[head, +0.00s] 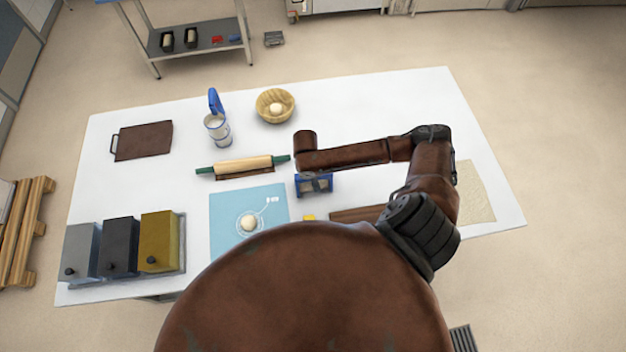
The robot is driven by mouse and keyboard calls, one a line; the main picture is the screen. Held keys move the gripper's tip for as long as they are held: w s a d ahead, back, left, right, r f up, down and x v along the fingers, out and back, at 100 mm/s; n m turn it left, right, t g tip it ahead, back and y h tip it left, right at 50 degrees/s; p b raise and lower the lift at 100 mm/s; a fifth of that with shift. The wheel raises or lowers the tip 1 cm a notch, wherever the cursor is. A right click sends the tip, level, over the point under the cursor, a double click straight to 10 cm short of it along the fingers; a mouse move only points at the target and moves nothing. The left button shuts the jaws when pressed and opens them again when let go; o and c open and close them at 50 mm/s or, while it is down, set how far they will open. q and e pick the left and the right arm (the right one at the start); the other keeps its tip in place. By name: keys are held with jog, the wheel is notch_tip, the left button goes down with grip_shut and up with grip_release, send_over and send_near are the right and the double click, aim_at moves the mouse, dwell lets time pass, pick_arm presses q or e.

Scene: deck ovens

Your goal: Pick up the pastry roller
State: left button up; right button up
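The pastry roller (243,165) is a pale wooden rolling pin with green handles. It lies roughly level across the middle of the white table, over a dark brown board or rest. My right arm reaches in from the right, and its brown wrist end stands just right of the roller's right handle, apart from it in the picture. My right gripper is not clearly made out; a small grey shape below the forearm, at the blue-framed item (314,185), may be part of it. My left gripper is not in view.
The white table (380,95) holds a wooden bowl with dough (275,105), a blue-handled jug (217,127), a brown board (143,140), a blue mat (225,205) with dough, and three bins (119,247) at left. The far right of the tabletop is clear.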

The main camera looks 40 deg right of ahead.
jog(key=c, duration=0.8)
jog(key=shift+o, duration=0.2)
